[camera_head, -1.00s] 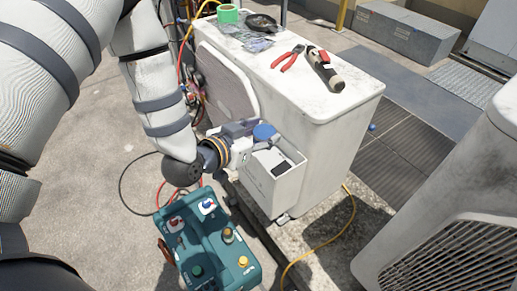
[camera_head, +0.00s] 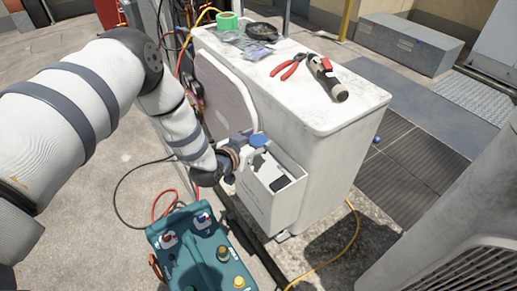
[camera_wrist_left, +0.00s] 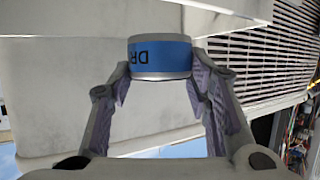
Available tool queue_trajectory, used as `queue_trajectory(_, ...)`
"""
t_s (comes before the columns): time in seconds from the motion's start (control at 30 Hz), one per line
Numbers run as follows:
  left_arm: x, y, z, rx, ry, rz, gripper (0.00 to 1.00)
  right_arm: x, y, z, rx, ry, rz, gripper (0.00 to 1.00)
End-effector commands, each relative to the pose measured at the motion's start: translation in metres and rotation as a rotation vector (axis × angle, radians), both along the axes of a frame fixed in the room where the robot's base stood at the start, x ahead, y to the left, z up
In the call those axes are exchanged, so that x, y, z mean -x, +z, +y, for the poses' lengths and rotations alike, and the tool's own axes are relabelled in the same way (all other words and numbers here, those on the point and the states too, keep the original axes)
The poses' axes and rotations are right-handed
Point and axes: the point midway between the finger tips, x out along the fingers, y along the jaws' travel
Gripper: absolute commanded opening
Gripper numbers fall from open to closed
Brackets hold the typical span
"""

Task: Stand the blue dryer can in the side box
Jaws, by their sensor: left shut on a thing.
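The blue dryer can (camera_head: 258,140) shows its blue end in the head view, at the back of the open side box (camera_head: 262,207). The white side box is on the side of the large condenser. My left gripper (camera_head: 257,155) is shut on the can. In the left wrist view the can (camera_wrist_left: 160,57) has a blue band with dark letters and grey rims, held between both fingertips (camera_wrist_left: 160,85). The gripper hides the can's lower part in the head view, so I cannot tell whether it touches the box. My right gripper is not in view.
A dark object (camera_head: 281,183) is in the side box. A teal caddy (camera_head: 213,252) stands at the front. A yellow hose (camera_head: 335,262) lies on the ground.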

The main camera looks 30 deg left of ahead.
Motion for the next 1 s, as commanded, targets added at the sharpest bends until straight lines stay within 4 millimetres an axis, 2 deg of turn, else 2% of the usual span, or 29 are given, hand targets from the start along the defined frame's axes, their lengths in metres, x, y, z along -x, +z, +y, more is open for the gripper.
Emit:
queue_trajectory(0.1, -0.005, -0.022, 0.003, 0.000, 0.000, 0.003, 0.16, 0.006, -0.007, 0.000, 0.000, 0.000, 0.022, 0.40)
queue_trajectory(0.2, -0.005, -0.035, 0.002, 0.000, 0.001, 0.000, 0.16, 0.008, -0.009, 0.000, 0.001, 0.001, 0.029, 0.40)
queue_trajectory(0.47, -0.007, -0.034, 0.002, 0.000, 0.000, -0.006, 0.16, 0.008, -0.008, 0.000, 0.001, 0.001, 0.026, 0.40)
queue_trajectory(0.93, -0.004, -0.050, 0.002, 0.000, 0.000, 0.004, 0.16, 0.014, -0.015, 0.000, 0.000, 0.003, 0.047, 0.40)
queue_trajectory(0.97, -0.004, -0.050, 0.002, 0.000, -0.001, 0.005, 0.47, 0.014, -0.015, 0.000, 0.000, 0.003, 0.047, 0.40)
queue_trajectory(1.0, -0.003, -0.051, 0.002, 0.001, -0.001, 0.007, 0.53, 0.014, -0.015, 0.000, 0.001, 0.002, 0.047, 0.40)
